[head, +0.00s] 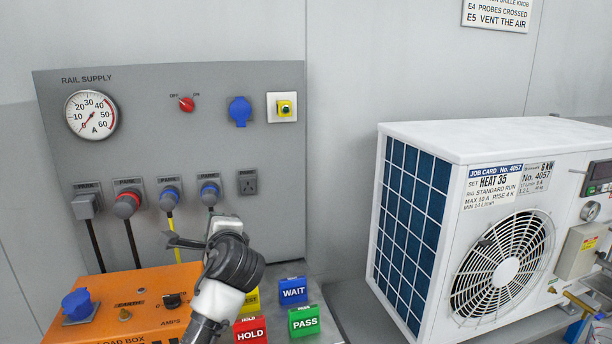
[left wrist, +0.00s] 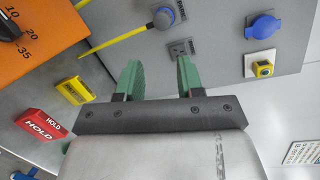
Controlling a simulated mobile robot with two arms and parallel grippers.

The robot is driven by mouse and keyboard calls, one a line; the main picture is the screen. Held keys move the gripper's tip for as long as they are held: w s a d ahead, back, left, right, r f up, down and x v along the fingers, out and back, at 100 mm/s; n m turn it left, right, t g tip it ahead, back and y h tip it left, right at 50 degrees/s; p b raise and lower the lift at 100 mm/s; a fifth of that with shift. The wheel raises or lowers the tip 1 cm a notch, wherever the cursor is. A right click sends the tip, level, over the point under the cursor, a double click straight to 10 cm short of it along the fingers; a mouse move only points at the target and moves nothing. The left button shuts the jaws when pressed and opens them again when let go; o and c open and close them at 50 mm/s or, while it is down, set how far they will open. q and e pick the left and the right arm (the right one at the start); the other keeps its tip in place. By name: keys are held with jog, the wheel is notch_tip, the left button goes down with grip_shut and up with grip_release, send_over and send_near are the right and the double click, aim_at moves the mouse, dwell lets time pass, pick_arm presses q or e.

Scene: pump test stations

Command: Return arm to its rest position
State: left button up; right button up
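My left gripper (left wrist: 158,80) is open in the left wrist view, with its two green fingers apart and nothing between them. Its fingers point toward the grey rail supply panel (head: 150,148), near the square socket (left wrist: 181,47). In the head view my left arm (head: 228,270) reaches up from the bottom edge, in front of the panel's lower part and beside the orange load box (head: 130,290). The wrist partly hides the blocks and the panel's lower edge. My right gripper is not in view.
A yellow block (head: 246,299), red HOLD block (head: 250,331), blue WAIT block (head: 293,291) and green PASS block (head: 304,321) stand close by the arm. Plugged cables, including a yellow one (head: 174,235), hang from the panel. A white heat pump unit (head: 460,150) stands right.

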pick_arm(q)
jog(key=s+a+f+n+g+h, duration=0.1)
jog(key=s+f+n+g+h, duration=0.2)
jog(key=s+f, duration=0.8)
jog(key=s+a+f+n+g+h, duration=0.1)
jog(key=s+f+n+g+h, duration=0.15)
jog(key=s+f+n, duration=0.8)
jog(key=s+f+g+h, duration=0.1)
jog(key=s+f+g, duration=0.25)
jog(key=s, duration=0.65)
jog(key=s+f+g+h, duration=0.2)
jog(key=s+f, duration=0.3)
jog(key=s, duration=0.6)
notch_tip(320, 180, down, 25)
jog(key=g, duration=0.1)
jog(key=s+a+f+g, duration=0.1)
jog(key=s+a+f, duration=0.2)
jog(key=s+f, duration=1.3)
jog(key=shift+s+f+g+y, duration=0.2)
jog(key=shift+f+g+y, duration=0.15)
jog(key=shift+f, duration=0.2)
